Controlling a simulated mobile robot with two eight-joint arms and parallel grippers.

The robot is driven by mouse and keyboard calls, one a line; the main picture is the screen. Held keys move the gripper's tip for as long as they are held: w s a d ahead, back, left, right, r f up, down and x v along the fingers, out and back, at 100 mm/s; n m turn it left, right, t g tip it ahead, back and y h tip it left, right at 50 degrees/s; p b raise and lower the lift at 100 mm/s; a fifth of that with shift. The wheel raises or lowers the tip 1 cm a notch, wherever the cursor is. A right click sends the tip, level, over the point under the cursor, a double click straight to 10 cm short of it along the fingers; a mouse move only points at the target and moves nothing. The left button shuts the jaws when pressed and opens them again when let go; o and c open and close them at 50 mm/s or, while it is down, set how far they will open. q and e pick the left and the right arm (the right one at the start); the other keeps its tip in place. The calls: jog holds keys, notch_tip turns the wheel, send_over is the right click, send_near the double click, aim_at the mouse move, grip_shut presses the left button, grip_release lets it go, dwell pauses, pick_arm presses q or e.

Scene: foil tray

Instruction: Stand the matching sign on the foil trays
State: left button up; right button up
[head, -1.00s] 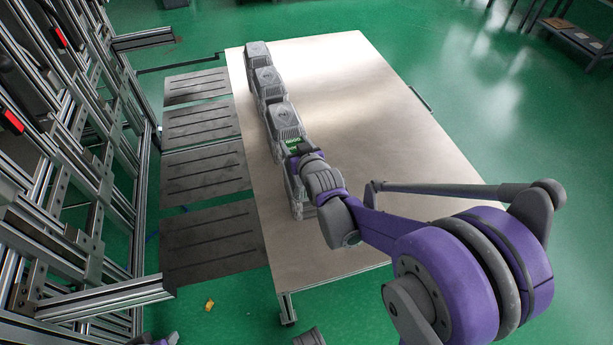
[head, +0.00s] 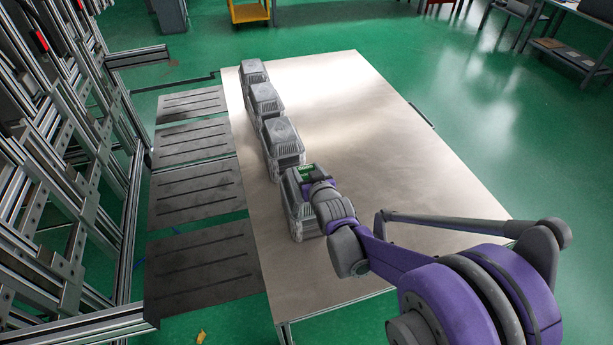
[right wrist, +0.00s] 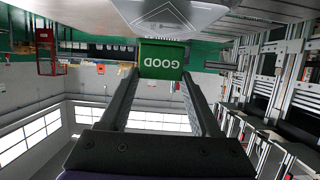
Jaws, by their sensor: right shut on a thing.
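Several grey foil tray stacks in clear holders stand in a row along the table's left edge: a far one (head: 253,72), a second (head: 265,99), a third (head: 283,135) and the nearest (head: 294,207). My right gripper (head: 309,172) is shut on a small green sign (head: 305,170) at the top of the nearest stack and partly covers that stack. In the right wrist view the green sign (right wrist: 161,60) reads GOOD upside down between the fingertips. A grey tray surface (right wrist: 185,15) is close by it. I cannot tell whether the sign touches the stack. My left gripper is out of view.
The metal table (head: 390,130) is bare to the right of the row. Dark slotted floor plates (head: 200,195) lie left of the table, beside a metal frame rack (head: 60,200). A small yellow scrap (head: 201,337) lies on the green floor.

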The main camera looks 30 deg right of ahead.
jog(key=shift+f, duration=0.65)
jog(key=shift+f, duration=0.15)
jog(key=o, duration=1.3)
jog(key=shift+o, duration=0.2)
